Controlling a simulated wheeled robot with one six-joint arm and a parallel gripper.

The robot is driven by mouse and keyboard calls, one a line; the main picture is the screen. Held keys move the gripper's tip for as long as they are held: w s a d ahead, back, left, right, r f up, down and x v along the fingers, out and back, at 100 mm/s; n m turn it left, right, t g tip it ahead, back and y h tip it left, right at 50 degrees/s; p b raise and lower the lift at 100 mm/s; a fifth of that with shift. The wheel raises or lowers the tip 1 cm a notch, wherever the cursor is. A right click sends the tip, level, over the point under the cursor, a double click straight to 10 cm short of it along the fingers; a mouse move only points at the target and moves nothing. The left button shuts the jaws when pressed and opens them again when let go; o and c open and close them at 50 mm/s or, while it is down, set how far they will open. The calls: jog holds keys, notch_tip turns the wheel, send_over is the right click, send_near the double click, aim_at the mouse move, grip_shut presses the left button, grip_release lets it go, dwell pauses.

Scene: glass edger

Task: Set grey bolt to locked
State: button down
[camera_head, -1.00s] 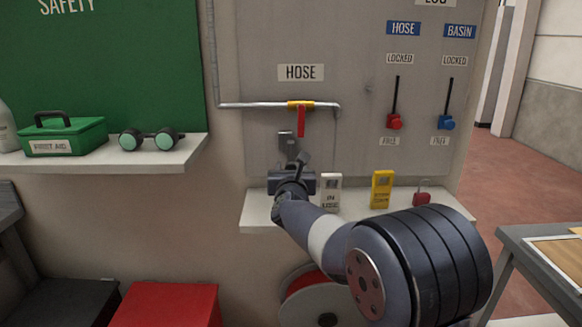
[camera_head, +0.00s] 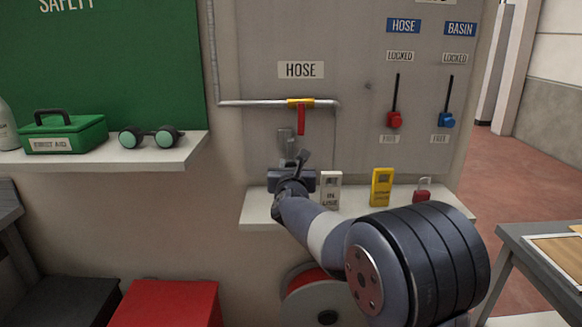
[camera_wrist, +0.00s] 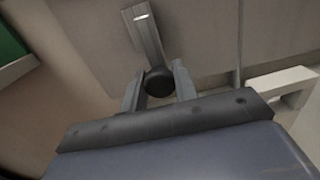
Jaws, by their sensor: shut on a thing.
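The grey bolt (camera_head: 286,143) is an upright grey metal piece on the wall panel, below the red-handled valve. The wrist view shows its grey metal strip (camera_wrist: 146,35) with a dark round knob (camera_wrist: 158,82) at its near end. My gripper (camera_head: 291,166) reaches up to it from below. In the wrist view the two fingers (camera_wrist: 159,88) stand on either side of the knob, shut on it. In the head view my wrist hides the bolt's lower end and the fingertips. No locked or free label shows clearly beside this bolt.
A red-handled valve (camera_head: 301,118) on a pipe marked HOSE is just above. A shelf (camera_head: 262,212) below holds a white tag (camera_head: 330,190), a yellow tag (camera_head: 381,187) and a red padlock (camera_head: 422,190). Red (camera_head: 394,119) and blue (camera_head: 446,119) sliders are to the right.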

aim_at(291, 143)
notch_tip(291, 143, up, 6)
jog(key=shift+f+p, duration=0.15)
jog(key=shift+p, duration=0.65)
jog(key=c, duration=1.2)
grip_release()
jog(key=shift+c, duration=0.2)
jog(key=shift+o, duration=0.5)
jog(key=shift+f, duration=0.1)
